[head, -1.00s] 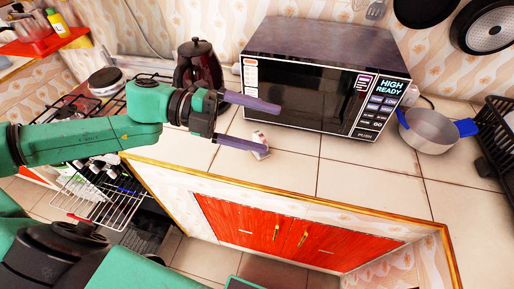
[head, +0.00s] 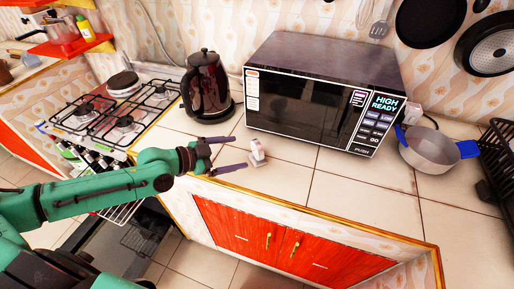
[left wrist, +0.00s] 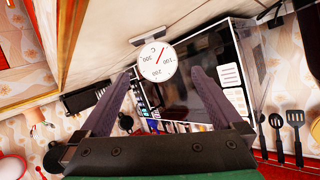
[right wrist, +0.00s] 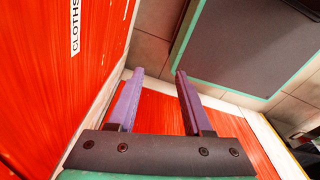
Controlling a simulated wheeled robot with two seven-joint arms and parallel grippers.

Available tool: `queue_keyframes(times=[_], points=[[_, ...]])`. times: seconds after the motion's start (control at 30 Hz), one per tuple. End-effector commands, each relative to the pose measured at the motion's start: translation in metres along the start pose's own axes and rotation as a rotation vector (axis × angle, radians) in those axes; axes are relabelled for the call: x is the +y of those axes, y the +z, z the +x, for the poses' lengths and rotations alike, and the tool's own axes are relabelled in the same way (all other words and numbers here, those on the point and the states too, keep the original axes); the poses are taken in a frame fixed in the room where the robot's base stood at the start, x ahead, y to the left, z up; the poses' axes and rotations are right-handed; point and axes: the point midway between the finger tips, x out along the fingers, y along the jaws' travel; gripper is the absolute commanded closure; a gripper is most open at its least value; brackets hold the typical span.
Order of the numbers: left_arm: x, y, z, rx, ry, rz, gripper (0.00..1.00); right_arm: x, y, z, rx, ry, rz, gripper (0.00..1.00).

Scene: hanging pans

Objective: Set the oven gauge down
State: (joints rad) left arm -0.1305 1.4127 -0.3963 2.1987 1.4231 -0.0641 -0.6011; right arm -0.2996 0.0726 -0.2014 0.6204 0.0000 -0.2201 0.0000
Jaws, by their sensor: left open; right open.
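The oven gauge (head: 257,152) stands upright on the tiled counter, in front of the microwave's left end. In the left wrist view its round white dial (left wrist: 157,61) faces the camera, with its base on the counter. My left gripper (head: 234,154) is open and empty, just left of the gauge, with a gap between its fingertips and the gauge. In the left wrist view the gauge lies beyond the open fingers. My right gripper (right wrist: 154,74) is open and empty in the right wrist view, low near red cabinet panels. It is not in the head view.
A microwave (head: 315,101) stands behind the gauge. A dark kettle (head: 207,88) is at the back left, beside the stove (head: 112,112). A pot with blue handles (head: 432,150) stands on the right. The front counter (head: 350,195) is clear.

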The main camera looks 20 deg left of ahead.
Motion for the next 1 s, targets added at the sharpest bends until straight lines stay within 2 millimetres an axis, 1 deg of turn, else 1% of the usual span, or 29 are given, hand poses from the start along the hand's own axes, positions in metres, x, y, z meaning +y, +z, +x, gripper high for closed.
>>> queue_keyframes(times=[0.03, 0.07, 0.2, 0.3, 0.43, 0.53, 0.6, 0.67, 0.73, 0.9, 0.93, 0.97, 1.0], points=[[-0.001, -0.006, 0.002, 0.005, -0.001, -0.009, 0.0, 0.002, 0.0, -0.01, -0.001, 0.002, -0.001, 0.5], [0.0, -0.006, 0.004, 0.005, 0.0, -0.01, 0.0, 0.003, 0.0, -0.013, -0.001, 0.003, -0.001, 0.5], [-0.001, -0.002, 0.021, 0.004, -0.002, -0.006, 0.0, 0.005, 0.0, -0.016, -0.003, 0.007, -0.002, 0.5], [0.001, -0.002, 0.028, 0.002, 0.001, -0.004, 0.0, 0.005, 0.0, -0.017, -0.003, 0.007, -0.002, 0.5], [0.001, -0.005, 0.04, 0.004, 0.0, -0.005, 0.0, 0.006, -0.001, -0.027, -0.003, 0.007, -0.002, 0.5], [0.003, -0.008, 0.056, 0.004, 0.001, -0.007, 0.0, 0.006, -0.002, -0.039, -0.003, 0.007, -0.002, 0.5], [0.003, -0.005, 0.069, 0.003, 0.0, -0.005, 0.0, 0.006, -0.002, -0.041, -0.003, 0.008, -0.002, 0.5], [0.004, -0.004, 0.076, 0.002, 0.0, -0.005, 0.0, 0.006, -0.002, -0.042, -0.003, 0.008, -0.001, 0.5], [0.004, -0.002, 0.08, 0.001, 0.001, -0.002, 0.0, 0.006, -0.002, -0.042, -0.003, 0.008, -0.001, 0.5], [0.005, -0.001, 0.081, -0.001, 0.002, -0.001, 0.0, 0.006, -0.002, -0.041, -0.003, 0.008, -0.001, 0.5], [0.005, -0.001, 0.081, -0.001, 0.002, -0.001, 0.08, 0.006, -0.002, -0.041, -0.003, 0.008, -0.001, 0.5], [0.005, -0.001, 0.081, -0.001, 0.002, -0.001, 0.19, 0.006, -0.002, -0.041, -0.003, 0.008, -0.001, 0.5], [0.005, -0.001, 0.08, -0.001, 0.002, -0.002, 0.34, 0.006, -0.002, -0.041, -0.003, 0.008, -0.001, 0.5]])
